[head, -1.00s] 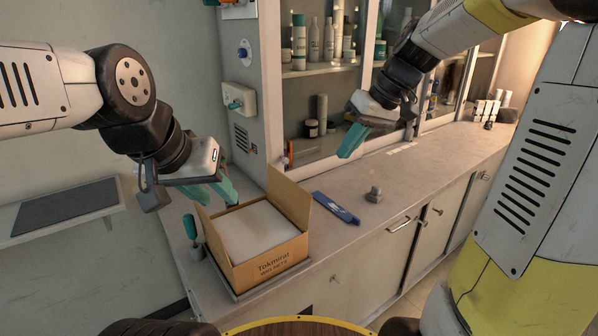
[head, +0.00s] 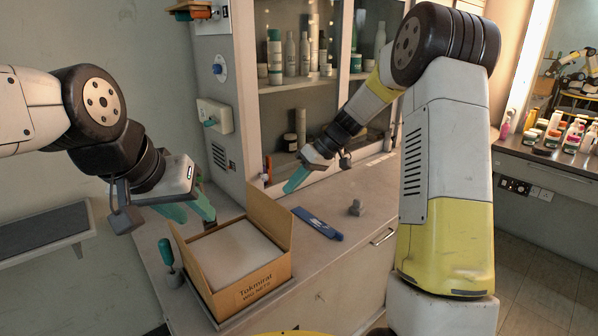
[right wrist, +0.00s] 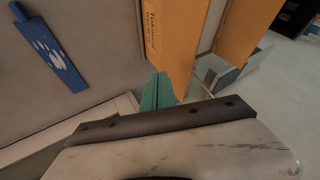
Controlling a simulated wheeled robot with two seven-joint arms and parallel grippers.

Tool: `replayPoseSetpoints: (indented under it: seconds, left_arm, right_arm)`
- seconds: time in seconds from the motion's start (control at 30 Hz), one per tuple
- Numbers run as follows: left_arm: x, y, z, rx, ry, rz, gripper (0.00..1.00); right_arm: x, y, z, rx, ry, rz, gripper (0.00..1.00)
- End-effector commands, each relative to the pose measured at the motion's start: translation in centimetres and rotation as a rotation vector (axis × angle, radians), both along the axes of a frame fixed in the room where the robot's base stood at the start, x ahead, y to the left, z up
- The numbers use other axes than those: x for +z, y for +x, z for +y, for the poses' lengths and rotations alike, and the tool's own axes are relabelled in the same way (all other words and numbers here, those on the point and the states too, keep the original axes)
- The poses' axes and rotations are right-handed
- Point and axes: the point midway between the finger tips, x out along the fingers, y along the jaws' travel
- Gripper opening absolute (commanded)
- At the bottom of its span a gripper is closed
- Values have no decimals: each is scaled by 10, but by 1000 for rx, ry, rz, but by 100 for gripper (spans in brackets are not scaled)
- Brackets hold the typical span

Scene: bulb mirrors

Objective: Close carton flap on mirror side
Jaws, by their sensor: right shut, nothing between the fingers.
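The open carton (head: 265,291) stands on the counter in the head view, with a pale sheet-like top (head: 235,252) showing inside. Its tall flap (head: 268,222) on the right, mirror side stands upright. My right gripper (head: 296,179) is shut and empty, above the counter just beyond and right of that flap, apart from it in the head view. In the right wrist view its teal fingertips (right wrist: 157,90) show beside the orange carton panels (right wrist: 175,40). My left gripper (head: 190,208) has its teal fingers apart and is at the carton's back left; whether it touches is unclear.
A blue flat tool (head: 318,224) and a small grey object (head: 356,207) lie on the counter right of the carton. A green-handled tool (head: 167,258) stands at its left. A glass cabinet (head: 300,95) rises behind. A mirror (head: 565,65) and bottles are at far right.

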Motion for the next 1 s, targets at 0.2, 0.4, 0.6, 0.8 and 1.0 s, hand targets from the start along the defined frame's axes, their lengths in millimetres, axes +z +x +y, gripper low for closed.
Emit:
replayPoseSetpoints:
  seconds: [0.2,0.4,0.6,0.8,1.0]
  left_arm:
    - [0,0,0,0,0,0,36]
    - [0,0,0,0,0,0,36]
    - [0,0,0,0,0,0,36]
    - [0,0,0,0,0,0,36]
    - [0,0,0,0,0,0,36]
  right_arm:
    - [-6,-15,27,2,-1,-1,0]
    - [-4,-22,38,0,-1,-1,0]
    - [-4,-23,39,0,-1,-1,0]
    - [-4,-23,39,0,-3,-2,0]
    - [-2,-16,43,0,-33,-25,0]
